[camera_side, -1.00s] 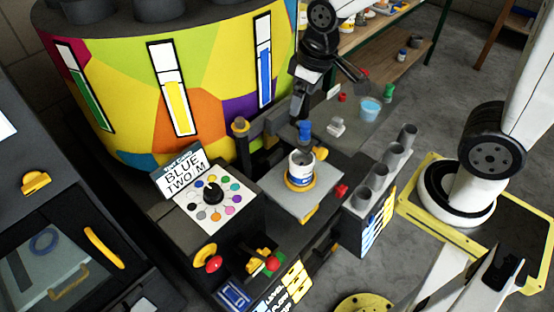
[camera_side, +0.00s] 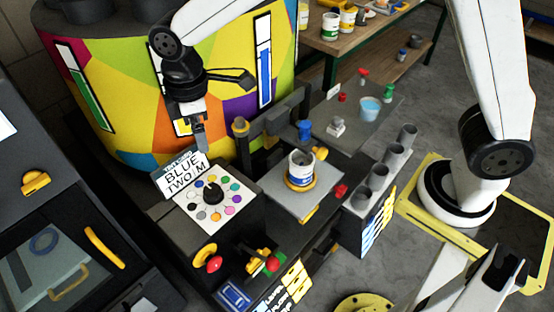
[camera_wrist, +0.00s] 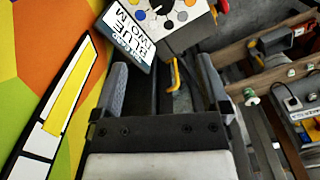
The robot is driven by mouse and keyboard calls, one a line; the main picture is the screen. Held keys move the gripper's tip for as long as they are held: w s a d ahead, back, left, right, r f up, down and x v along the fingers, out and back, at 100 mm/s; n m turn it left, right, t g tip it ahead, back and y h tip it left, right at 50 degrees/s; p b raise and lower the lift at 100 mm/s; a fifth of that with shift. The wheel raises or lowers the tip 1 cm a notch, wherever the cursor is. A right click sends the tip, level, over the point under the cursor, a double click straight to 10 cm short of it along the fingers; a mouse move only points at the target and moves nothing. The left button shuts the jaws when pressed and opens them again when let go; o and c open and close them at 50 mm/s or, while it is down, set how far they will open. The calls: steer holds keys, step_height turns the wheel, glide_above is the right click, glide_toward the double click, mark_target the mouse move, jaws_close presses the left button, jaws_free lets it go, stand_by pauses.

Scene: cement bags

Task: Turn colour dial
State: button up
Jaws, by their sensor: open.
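The colour dial (camera_side: 212,193) is a black knob on a white plate ringed with coloured dots, on top of a dark box. A sign reading "BLUE" (camera_side: 184,173) stands tilted behind it. In the wrist view the sign (camera_wrist: 127,35) and part of the dial (camera_wrist: 166,3) show at the top, the dial cut off by the frame edge. My gripper (camera_side: 201,146) points down above and behind the dial, near the sign, and is apart from the dial. In the wrist view its two fingers (camera_wrist: 162,80) are spread, with nothing held between them.
An open paint can (camera_side: 301,168) stands on a grey plate right of the dial. A red button (camera_side: 214,263) and small levers are in front. Grey tubes (camera_side: 377,174) stand further right. The large multicoloured drum (camera_side: 130,120) is close behind my gripper.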

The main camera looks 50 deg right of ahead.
glide_above(212, 189)
step_height(212, 189, down, 10)
steer(key=shift+f, duration=0.25)
steer(key=shift+f, duration=3.9)
steer(key=c, duration=1.3)
